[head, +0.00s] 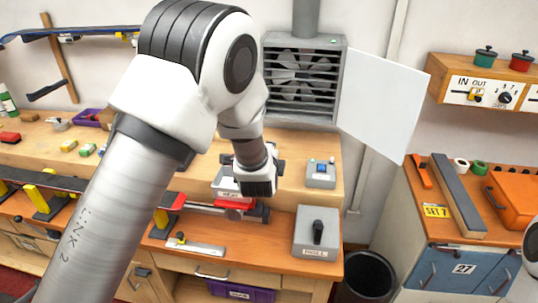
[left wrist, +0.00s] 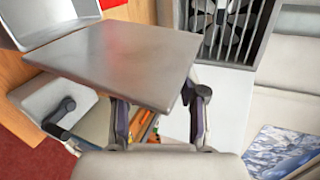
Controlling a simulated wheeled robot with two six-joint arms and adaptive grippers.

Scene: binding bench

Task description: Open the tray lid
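A pale metal tray (head: 224,181) sits on the bench below the fan, partly hidden behind my left gripper (head: 256,187). In the left wrist view a flat grey metal plate (left wrist: 125,60), seemingly the lid, juts toward the camera from a shallow metal piece (left wrist: 55,18) with a raised edge. My left gripper (left wrist: 160,100) has its fingers apart at the plate's near right corner. The plate hides the tip of one finger, and the other finger is beside its right edge. I cannot tell whether they touch.
A red-and-grey clamp tool (head: 232,207) lies just in front of the tray. A grey lever box (head: 317,232) and a small button box (head: 320,174) stand to the right. The fan housing (head: 303,85) with its open white door (head: 383,100) is behind.

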